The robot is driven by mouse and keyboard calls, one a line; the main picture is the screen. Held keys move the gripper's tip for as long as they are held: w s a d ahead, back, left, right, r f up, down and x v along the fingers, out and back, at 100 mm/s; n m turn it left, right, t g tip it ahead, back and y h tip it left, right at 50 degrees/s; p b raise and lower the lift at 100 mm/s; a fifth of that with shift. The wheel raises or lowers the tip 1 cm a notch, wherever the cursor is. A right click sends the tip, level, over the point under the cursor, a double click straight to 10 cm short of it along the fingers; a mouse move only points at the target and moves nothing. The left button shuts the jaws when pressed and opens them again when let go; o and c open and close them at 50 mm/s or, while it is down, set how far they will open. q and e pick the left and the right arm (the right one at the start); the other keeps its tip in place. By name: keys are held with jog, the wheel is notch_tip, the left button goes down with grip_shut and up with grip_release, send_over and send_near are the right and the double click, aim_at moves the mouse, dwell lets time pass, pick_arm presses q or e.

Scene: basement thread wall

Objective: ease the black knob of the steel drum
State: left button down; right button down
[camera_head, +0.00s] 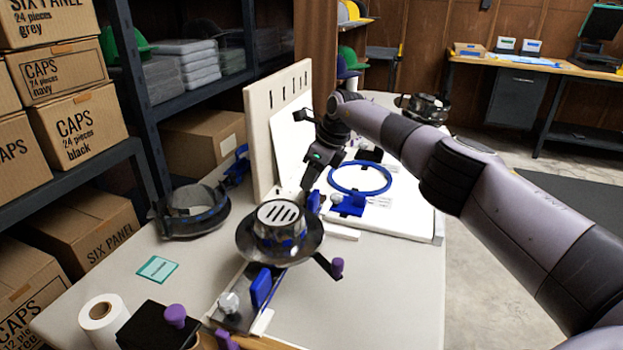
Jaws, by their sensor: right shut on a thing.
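The steel drum (260,241) stands on the near bench, with a wide dark shiny rim and a pale slotted top. My right gripper (308,186) reaches down from above at the drum's back right side, beside a blue part. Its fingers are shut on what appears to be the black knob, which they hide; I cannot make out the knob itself. My left gripper is not in view.
A blue ring (360,191) lies on a white board to the right. A second dark metal ring (193,224) sits at the left. A slotted upright panel (262,130) stands behind the drum. The front right bench is clear.

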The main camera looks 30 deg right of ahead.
dwell(0.4)
jog(key=c, duration=0.9)
grip_release()
jog(key=shift+r, duration=0.1)
jog(key=shift+p+v, duration=0.4)
jog(key=shift+v, duration=3.15)
